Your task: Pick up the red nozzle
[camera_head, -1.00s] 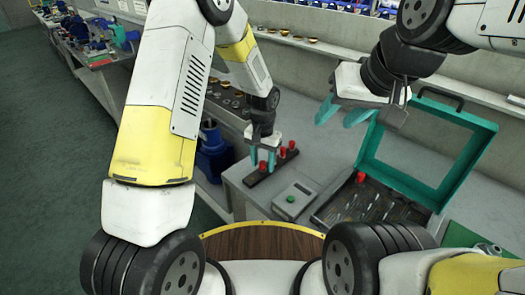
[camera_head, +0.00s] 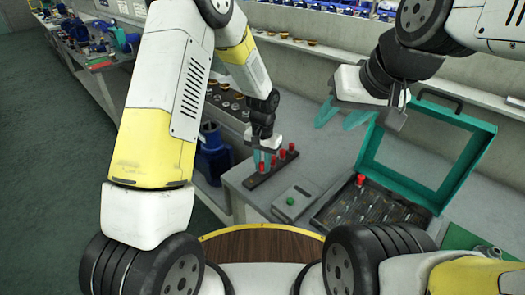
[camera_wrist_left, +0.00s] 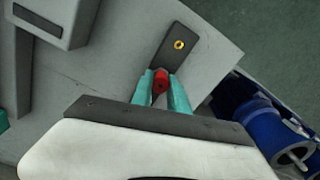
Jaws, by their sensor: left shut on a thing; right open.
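Several red nozzles (camera_head: 291,149) stand in a row on a dark rack (camera_head: 254,180) on the grey bench. My left gripper (camera_head: 264,164) points down over the left part of this rack. In the left wrist view its teal fingers (camera_wrist_left: 160,86) are shut on a red nozzle (camera_wrist_left: 160,80). I cannot tell whether that nozzle is still seated, as the fingers hide its lower part. The rack also shows in the left wrist view (camera_wrist_left: 165,57), with an empty brass-ringed socket (camera_wrist_left: 179,45). My right gripper (camera_head: 340,116) is open and empty above the bench.
An open teal case (camera_head: 420,175) with tools lies farther right. Blue pump parts (camera_head: 212,150) are left of the rack, and a row of small fittings lies behind.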

